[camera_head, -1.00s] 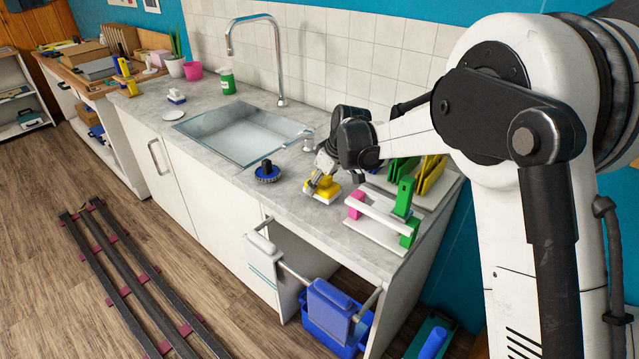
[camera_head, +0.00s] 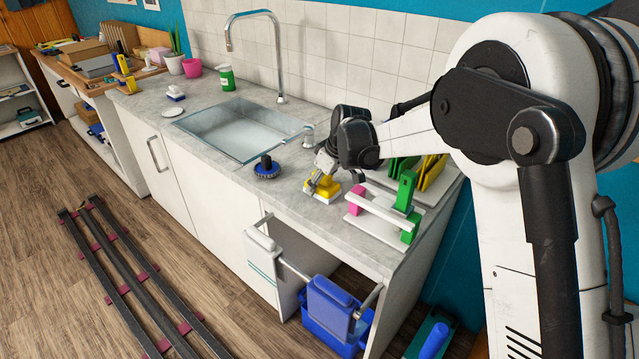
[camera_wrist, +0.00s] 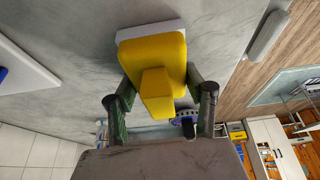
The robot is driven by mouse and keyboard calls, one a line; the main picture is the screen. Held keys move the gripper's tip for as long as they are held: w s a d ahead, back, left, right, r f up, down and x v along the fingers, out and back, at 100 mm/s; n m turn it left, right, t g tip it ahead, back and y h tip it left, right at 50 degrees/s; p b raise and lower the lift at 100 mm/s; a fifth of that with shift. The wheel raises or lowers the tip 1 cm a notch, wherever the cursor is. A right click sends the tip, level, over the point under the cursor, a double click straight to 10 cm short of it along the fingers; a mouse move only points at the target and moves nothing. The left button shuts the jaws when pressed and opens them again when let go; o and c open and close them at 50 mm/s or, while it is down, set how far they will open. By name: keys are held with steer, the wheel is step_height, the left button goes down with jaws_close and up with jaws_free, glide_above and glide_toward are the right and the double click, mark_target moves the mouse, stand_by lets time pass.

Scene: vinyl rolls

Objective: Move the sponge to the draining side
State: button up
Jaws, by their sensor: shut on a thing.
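The yellow sponge (camera_head: 322,188), a block with a raised grip and a white underside, is at the front of the counter, right of the sink. In the wrist view the sponge (camera_wrist: 150,52) fills the space between the fingers. My gripper (camera_head: 324,178) points down onto it and is shut on it; its fingers (camera_wrist: 158,75) press the two sides. The white underside is at or just above the counter; I cannot tell if it touches. A white dish rack with green ends (camera_head: 383,212) and a white tray (camera_head: 436,192) with green and yellow plates stand to the right.
The sink (camera_head: 235,130) with its tall tap (camera_head: 280,60) lies left of my gripper. A blue brush with a black knob (camera_head: 266,170) stands between. A pink block (camera_head: 357,198) is beside the rack, close to the sponge. A blue bin (camera_head: 335,318) stands below the counter.

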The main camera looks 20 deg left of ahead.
steer(key=o, duration=2)
steer(key=shift+p+v, duration=1.65)
steer(key=shift+v, duration=2.8)
